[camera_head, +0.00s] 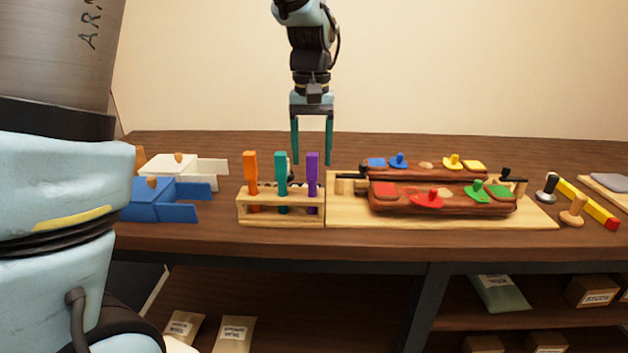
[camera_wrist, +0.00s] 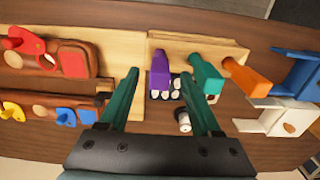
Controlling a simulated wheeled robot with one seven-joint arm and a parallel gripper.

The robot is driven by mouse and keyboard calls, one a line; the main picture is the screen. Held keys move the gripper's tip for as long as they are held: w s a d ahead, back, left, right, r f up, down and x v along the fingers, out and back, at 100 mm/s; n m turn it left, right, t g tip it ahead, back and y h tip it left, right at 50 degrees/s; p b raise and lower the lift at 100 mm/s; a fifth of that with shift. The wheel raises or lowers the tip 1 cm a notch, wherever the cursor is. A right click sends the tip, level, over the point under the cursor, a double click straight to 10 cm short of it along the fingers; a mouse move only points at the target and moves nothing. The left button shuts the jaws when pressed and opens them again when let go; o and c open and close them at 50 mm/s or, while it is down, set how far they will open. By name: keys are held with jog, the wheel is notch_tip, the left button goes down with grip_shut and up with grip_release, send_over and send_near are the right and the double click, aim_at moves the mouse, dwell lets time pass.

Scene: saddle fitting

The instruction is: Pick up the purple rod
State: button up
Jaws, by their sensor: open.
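The purple rod (camera_head: 313,173) stands upright in a small wooden rack (camera_head: 281,220), at the rack's right end. Beside it in the rack stand a teal rod (camera_head: 282,172) and an orange rod (camera_head: 251,172). My gripper (camera_head: 312,160) is open and empty, pointing down above and behind the rack near the purple rod. In the wrist view the purple rod (camera_wrist: 160,72) shows beyond and between my open fingertips (camera_wrist: 170,75), apart from them, with the teal rod (camera_wrist: 205,78) close to the right finger. The rods' lower ends are partly hidden by the rack.
A wooden board (camera_head: 540,220) with brown blocks and coloured knobbed pieces lies right of the rack. Blue (camera_head: 152,205) and white (camera_head: 165,168) pieces lie to its left. Small white-ended items (camera_wrist: 172,92) lie behind the rack. The table's front strip is narrow.

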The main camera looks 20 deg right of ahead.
aim_at(312, 175)
jog(key=shift+f+p, duration=0.7)
jog(key=shift+f, duration=2)
jog(key=shift+c, duration=0.3)
grip_shut()
